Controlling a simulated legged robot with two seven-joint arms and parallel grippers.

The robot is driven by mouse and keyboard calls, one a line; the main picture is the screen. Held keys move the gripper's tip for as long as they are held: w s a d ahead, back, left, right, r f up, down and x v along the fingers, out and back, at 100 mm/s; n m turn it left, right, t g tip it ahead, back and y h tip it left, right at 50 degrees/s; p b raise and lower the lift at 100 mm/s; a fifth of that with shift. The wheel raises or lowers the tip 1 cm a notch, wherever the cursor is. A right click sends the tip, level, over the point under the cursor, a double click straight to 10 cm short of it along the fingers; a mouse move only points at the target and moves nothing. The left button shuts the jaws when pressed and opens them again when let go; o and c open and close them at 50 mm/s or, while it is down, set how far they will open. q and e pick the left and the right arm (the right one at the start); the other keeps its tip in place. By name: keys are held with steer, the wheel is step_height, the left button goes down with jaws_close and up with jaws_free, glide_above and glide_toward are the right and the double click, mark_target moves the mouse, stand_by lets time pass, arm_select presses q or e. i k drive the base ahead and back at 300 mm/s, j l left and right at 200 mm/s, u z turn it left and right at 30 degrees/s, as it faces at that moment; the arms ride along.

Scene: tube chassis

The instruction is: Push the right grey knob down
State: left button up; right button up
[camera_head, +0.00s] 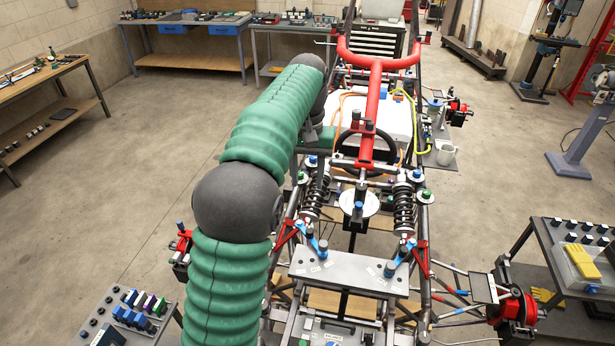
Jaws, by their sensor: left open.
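Two small dark grey knobs stand up from the red tube of the chassis beside the steering wheel; the right grey knob (369,125) is close to the left one (355,115). How far down either sits is too small to tell. My left arm arches up from the bottom and bends down toward the steering wheel (352,147). My right gripper is out of view.
The tube chassis (372,95) fills the middle, with blue- and green-topped fittings and a grey plate (345,272) at the front. A small bench (125,315) stands at lower left, another table (535,240) at right. Open floor (140,170) lies to the left.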

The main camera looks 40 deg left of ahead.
mark_target(323, 245)
steer(key=k+l, duration=0.75)
steer(key=l, duration=0.2)
